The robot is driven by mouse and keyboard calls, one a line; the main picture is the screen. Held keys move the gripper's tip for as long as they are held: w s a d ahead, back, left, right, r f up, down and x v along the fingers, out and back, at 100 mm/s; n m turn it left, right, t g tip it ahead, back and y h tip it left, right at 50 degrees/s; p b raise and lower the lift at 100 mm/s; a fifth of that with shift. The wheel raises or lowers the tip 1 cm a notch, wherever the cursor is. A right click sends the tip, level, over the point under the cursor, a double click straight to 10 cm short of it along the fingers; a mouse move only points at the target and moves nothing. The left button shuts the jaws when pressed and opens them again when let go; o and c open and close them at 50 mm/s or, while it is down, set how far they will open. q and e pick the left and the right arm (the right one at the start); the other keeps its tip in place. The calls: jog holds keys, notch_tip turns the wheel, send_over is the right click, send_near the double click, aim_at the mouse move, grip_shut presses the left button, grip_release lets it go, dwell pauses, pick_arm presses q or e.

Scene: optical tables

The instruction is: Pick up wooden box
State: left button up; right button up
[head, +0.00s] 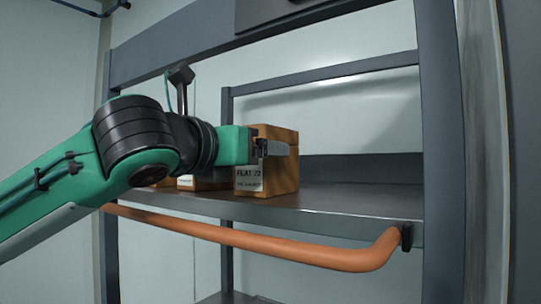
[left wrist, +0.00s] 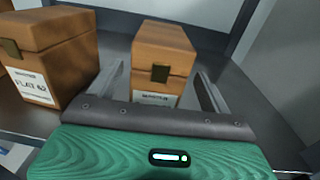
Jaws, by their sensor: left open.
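A wooden box (head: 268,178) with a white label reading about "FLAT 72" stands upright on the grey shelf. In the left wrist view the wooden box (left wrist: 163,55) has a brass clasp and a partly hidden label. My left gripper (head: 275,148) is level with the box's upper part, at its front. In the left wrist view my left gripper (left wrist: 160,74) is open, one finger on each side of the box, with gaps visible. It does not grip the box. My right gripper is in neither view.
A second wooden box (left wrist: 50,52) stands close on the left, near the left finger. More boxes (head: 205,180) sit left along the shelf (head: 350,203), partly behind my arm. An orange rail (head: 290,249) runs along the front below. Dark posts frame the rack. The shelf right of the box is clear.

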pick_arm(q)
jog(key=p, duration=0.1)
jog(key=w+r+p, duration=0.1)
jog(key=shift+w+d+r+p, duration=0.3)
jog(key=shift+d, duration=0.1)
jog(key=shift+p+x, duration=0.65)
jog(key=shift+x, duration=0.9)
jog(key=shift+s+a+f, duration=0.1)
jog(key=shift+a+f, duration=0.05)
jog(key=shift+f, duration=0.05)
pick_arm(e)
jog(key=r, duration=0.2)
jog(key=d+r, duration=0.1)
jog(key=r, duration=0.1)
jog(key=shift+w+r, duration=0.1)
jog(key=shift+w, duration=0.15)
pick_arm(q)
jog(key=c, duration=1.3)
jog(key=shift+c, duration=0.5)
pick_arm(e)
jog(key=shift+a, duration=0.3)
pick_arm(q)
jog(key=shift+r, duration=0.1)
